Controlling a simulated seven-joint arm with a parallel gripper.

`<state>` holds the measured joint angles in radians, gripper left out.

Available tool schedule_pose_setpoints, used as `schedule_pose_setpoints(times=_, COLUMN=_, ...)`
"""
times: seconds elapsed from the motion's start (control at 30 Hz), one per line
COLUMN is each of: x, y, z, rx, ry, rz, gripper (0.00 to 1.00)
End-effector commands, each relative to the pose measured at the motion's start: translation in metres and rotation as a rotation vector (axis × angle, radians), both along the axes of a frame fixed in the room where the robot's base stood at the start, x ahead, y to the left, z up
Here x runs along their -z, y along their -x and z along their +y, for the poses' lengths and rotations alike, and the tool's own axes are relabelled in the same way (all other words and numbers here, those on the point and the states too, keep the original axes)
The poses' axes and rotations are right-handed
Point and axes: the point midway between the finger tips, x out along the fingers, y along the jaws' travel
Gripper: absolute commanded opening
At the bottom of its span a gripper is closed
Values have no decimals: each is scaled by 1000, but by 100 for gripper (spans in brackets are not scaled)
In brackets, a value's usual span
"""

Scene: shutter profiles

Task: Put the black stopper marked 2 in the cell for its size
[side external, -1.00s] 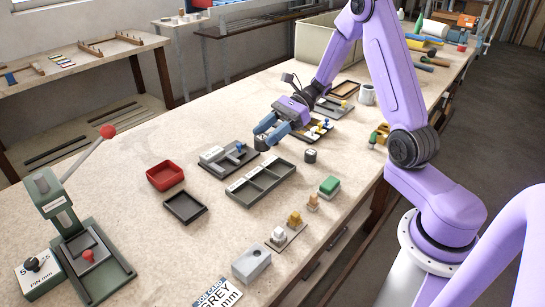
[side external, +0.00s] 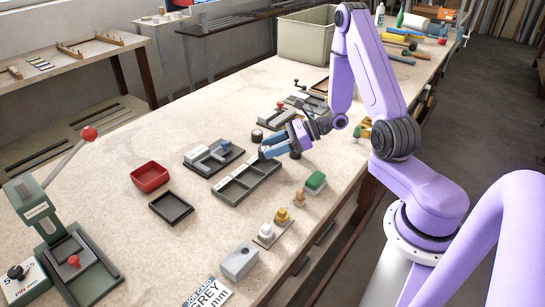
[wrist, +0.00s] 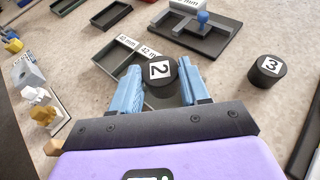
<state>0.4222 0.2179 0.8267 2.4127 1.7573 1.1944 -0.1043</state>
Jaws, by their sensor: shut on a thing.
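A black stopper marked 2 (wrist: 158,71) sits between the two blue fingers of my gripper (wrist: 165,88), its white label facing up in the wrist view. My gripper (side external: 285,145) is shut on it, just beyond the grey compartment tray in the side view. The stopper (side external: 295,153) shows there only as a dark shape by the fingers; whether it touches the table is unclear. The compartment tray (side external: 232,198) has several cells with white labels; one reads 42 mm in the wrist view (wrist: 122,52), where my left finger and the stopper hide part of the tray.
A black stopper marked 3 (wrist: 267,71) stands on the table; it also shows in the side view (side external: 257,135). A dark empty tray (side external: 171,207) lies left.

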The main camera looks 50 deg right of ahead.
Motion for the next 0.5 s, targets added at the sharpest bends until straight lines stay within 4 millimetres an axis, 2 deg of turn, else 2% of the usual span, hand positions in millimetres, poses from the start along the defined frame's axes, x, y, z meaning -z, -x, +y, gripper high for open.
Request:
schedule_pose_setpoints(times=0.3, x=29, y=0, z=0, rx=-1, ry=-3, rz=2, gripper=11)
schedule_pose_setpoints(times=0.5, x=36, y=0, z=0, rx=0, ry=1, rz=-1, gripper=11)
